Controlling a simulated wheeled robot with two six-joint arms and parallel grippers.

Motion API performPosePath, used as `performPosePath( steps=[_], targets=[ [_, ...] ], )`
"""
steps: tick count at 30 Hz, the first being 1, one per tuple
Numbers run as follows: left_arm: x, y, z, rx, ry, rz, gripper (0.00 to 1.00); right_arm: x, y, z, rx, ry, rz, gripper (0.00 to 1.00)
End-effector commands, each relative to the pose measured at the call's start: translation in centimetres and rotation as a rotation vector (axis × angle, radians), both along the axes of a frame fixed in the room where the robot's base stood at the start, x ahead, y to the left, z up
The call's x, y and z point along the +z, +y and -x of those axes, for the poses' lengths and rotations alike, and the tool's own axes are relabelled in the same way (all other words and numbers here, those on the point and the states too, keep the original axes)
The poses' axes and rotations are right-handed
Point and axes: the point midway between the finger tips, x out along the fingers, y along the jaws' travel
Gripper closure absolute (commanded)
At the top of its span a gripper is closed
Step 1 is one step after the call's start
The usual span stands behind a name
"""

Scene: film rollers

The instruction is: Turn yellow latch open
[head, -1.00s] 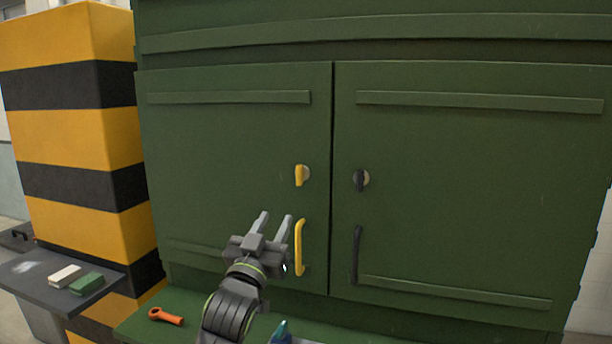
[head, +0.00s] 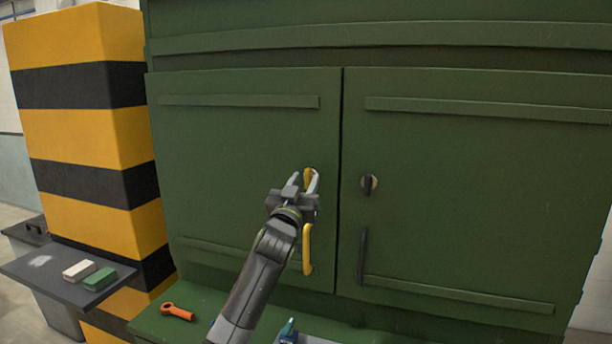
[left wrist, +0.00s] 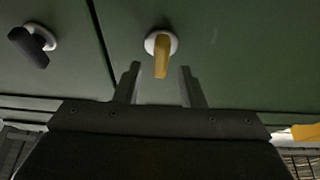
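The yellow latch (head: 308,175) is on the left green cabinet door, above the yellow handle (head: 307,250). In the left wrist view the yellow latch (left wrist: 161,55) sits on a round pale base, its lever between the lines of the two fingers. My left gripper (head: 303,181) is at the latch, one finger on each side of it in the head view. In the left wrist view the left gripper (left wrist: 160,80) is open, with gaps between the lever and both fingers. My right gripper is not in view.
A black latch (head: 369,185) and black handle (head: 361,256) are on the right door. An orange tool (head: 177,312) lies on the green ledge below. A grey shelf (head: 50,281) with a white block and a green block stands at left, beside a striped pillar (head: 85,135).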

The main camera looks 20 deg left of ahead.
Motion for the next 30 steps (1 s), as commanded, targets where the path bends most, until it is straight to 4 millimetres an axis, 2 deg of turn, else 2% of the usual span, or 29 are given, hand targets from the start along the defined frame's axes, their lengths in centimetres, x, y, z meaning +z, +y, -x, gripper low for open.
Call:
performPosePath(
  steps=[6, 17, 25, 30],
  targets=[
    [0.6, 0.0, -1.4, 0.0, 0.001, -0.001, 0.64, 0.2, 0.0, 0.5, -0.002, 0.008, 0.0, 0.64],
    [0.7, -0.1, -1.7, -0.001, 0.0, 0.001, 0.64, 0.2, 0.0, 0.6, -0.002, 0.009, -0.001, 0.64],
    [0.7, -0.1, -1.7, -0.001, 0.0, 0.0, 0.98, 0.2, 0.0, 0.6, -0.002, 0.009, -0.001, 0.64],
    [0.6, -0.1, -1.7, -0.001, 0.0, 0.001, 1.0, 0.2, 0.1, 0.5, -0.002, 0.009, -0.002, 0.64]
  ],
)
